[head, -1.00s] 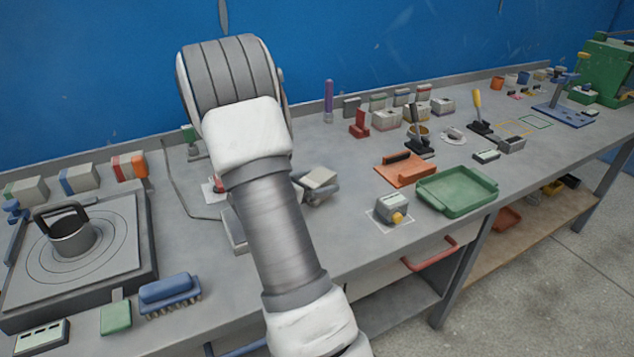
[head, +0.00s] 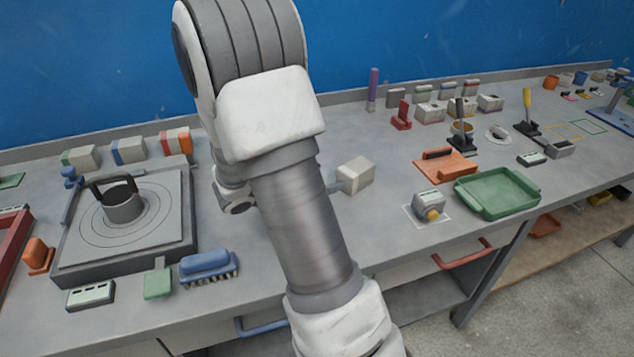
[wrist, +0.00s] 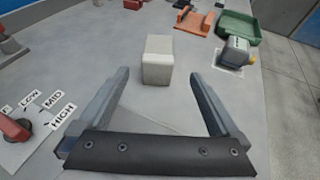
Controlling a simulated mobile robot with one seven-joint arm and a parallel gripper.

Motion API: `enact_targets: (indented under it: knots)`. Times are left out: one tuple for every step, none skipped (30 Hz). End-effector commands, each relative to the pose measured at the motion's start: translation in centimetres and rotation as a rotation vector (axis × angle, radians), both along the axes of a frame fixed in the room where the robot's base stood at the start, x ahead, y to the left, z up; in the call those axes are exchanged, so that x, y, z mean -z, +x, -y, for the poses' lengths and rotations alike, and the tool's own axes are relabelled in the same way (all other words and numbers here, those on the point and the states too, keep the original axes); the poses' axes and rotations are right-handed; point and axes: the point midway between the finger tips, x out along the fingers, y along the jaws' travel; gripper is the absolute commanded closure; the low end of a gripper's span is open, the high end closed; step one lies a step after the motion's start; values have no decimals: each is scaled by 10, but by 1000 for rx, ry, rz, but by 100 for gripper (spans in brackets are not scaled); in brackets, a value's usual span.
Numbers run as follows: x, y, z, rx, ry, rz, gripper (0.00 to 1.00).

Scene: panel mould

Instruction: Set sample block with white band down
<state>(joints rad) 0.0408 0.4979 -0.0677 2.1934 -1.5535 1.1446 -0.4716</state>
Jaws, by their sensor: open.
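The pale grey sample block (head: 356,174) stands upright on the bench, right of my forearm in the head view. It also shows in the wrist view (wrist: 157,60), just ahead of and partly between the fingertips. A white band cannot be made out clearly against its pale faces. My gripper (wrist: 158,74) is open, with a clear gap on both sides of the block. In the head view most of my gripper is hidden behind my arm, and only a fingertip shows beside the block.
A grey device with a yellow knob (head: 429,206) sits right of the block, with a green tray (head: 497,193) and an orange float (head: 445,165) beyond. A dial with LOW, MID and HIGH labels (wrist: 20,130) lies left of my gripper. Bench around the block is clear.

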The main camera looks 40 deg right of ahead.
Motion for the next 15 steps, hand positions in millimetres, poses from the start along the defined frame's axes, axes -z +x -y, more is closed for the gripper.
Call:
enact_targets:
  knots:
    - [-6,-3,-2,17,12,25,1]
    - [-9,-6,-4,34,24,43,1]
    - [-14,-12,-6,60,43,76,1]
    - [-18,-17,-8,85,62,105,1]
    - [-23,-22,-11,112,83,138,1]
    - [-29,-31,-15,153,115,186,1]
    - [-34,-37,-19,186,141,226,1]
    - [-39,-43,-23,219,169,267,1]
    - [-44,-52,-29,263,207,318,1]
    - [-47,-58,-34,295,236,358,1]
    - [-51,-64,-39,327,266,397,1]
    - [-55,-72,-47,369,305,447,1]
    - [-58,-78,-52,401,336,486,1]
    - [-60,-83,-58,432,368,524,1]
    - [-64,-90,-66,472,411,574,1]
